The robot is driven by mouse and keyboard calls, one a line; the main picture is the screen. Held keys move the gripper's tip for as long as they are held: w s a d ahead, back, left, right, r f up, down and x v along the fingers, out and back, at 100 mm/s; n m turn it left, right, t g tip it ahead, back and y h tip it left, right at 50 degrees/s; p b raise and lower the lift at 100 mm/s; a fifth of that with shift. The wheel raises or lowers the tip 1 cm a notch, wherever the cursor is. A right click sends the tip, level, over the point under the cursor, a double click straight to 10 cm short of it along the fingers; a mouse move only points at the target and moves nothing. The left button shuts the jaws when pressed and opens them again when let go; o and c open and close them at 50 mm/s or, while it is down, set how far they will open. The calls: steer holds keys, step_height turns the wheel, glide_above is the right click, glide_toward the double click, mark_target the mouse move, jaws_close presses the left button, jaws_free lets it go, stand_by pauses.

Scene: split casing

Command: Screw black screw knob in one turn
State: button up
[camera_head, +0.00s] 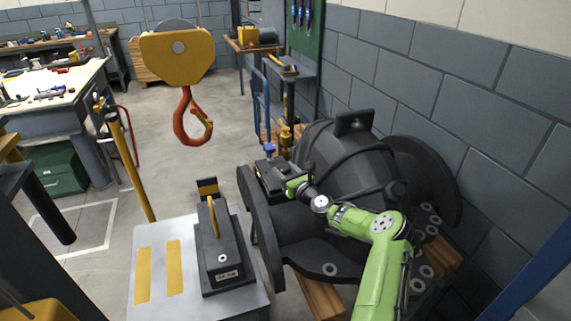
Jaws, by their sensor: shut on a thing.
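The large dark split casing (345,150) lies on its side at the right, with round flanges at both ends. My green arm reaches in from the lower right across its front. My gripper (287,187) is small in view, at the dark block (264,182) on the casing's upper left side. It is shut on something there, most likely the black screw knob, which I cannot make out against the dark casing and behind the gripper. A blue knob (269,150) stands upright on the same block, a little behind and left of my gripper, apart from it.
A yellow crane block with an orange hook (190,118) hangs at the upper left. A grey table (150,235) with a dark yellow-handled block (218,250) stands left of the casing. A brick wall (430,85) closes the right. Wooden supports (322,296) lie under the casing.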

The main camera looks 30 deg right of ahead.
steer(key=m+h+p, duration=0.2)
steer(key=h, duration=0.1)
steer(key=h+p, duration=0.1)
steer(key=shift+a+r+m+g, duration=0.15)
steer(key=shift+a+m+g, duration=0.15)
steer(key=shift+a+m, duration=0.1)
steer(key=m+g+h+p, duration=0.1)
steer(key=h, duration=0.1)
steer(key=m+h+p, duration=0.1)
steer(key=h, duration=0.1)
steer(key=shift+w+a+m+g, duration=0.1)
steer(key=shift+w+m+g, duration=0.05)
steer(key=shift+m+g, duration=0.25)
steer(key=m+g+h, duration=0.2)
steer(key=h, duration=0.1)
steer(key=m+g+h, duration=0.1)
steer(key=g+h, duration=0.1)
steer(key=shift+w+a+f+m, duration=0.15)
steer(key=shift+f+m, duration=0.15)
steer(key=shift+m, duration=0.1)
steer(key=shift+m+g+h+b, duration=0.5)
steer(key=shift+m+g+h, duration=0.3)
steer(key=shift+m+g, duration=0.15)
steer(key=shift+w+r+g, duration=0.1)
steer(key=shift+r+g, duration=0.05)
steer(key=shift+g, duration=0.2)
steer(key=o, duration=1)
